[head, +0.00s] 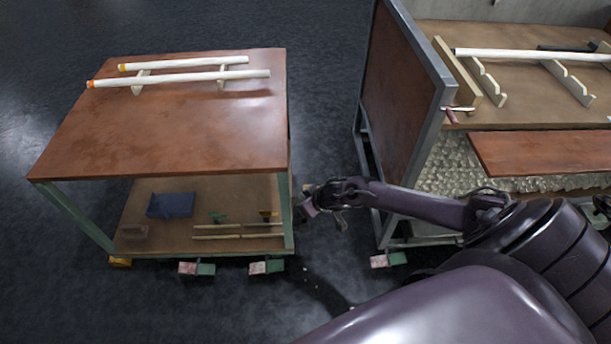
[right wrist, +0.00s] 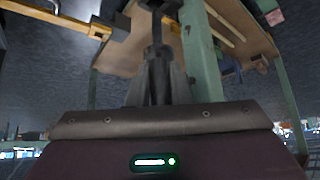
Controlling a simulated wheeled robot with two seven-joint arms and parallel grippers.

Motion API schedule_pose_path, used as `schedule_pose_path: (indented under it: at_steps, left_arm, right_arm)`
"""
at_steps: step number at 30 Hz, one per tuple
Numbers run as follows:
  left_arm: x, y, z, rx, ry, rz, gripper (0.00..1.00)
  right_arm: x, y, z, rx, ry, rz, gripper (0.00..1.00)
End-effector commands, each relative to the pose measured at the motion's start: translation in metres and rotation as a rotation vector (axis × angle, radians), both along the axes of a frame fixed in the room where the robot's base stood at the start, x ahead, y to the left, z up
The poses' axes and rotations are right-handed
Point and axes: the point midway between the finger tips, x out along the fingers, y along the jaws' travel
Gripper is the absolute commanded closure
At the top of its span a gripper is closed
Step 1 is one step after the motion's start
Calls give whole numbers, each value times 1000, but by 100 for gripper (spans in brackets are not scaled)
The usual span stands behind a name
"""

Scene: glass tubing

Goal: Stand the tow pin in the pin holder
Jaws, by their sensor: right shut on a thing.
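My right gripper (right wrist: 156,50) shows in the right wrist view with its dark fingers closed together. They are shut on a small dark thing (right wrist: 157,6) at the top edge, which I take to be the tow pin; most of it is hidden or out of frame. In the head view my right gripper (head: 309,203) is small, just right of the left cart's near right post. I cannot make out the pin there. I cannot pick out the pin holder in either view. My left gripper is not in view.
The left cart (head: 190,120) has a brown top with two white tubes on racks. Its lower shelf (head: 165,185) holds a blue box (head: 172,205) and thin strips. The green post (right wrist: 201,60) is close behind my fingers. A bench (head: 520,110) stands right.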

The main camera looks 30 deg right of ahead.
Motion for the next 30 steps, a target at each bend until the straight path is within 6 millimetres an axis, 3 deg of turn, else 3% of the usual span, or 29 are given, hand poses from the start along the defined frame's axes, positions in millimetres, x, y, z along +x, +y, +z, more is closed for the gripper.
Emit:
schedule_pose_path:
  at_steps: [30]
  left_arm:
    - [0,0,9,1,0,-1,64]
  right_arm:
    - [0,0,1,1,-1,3,100]
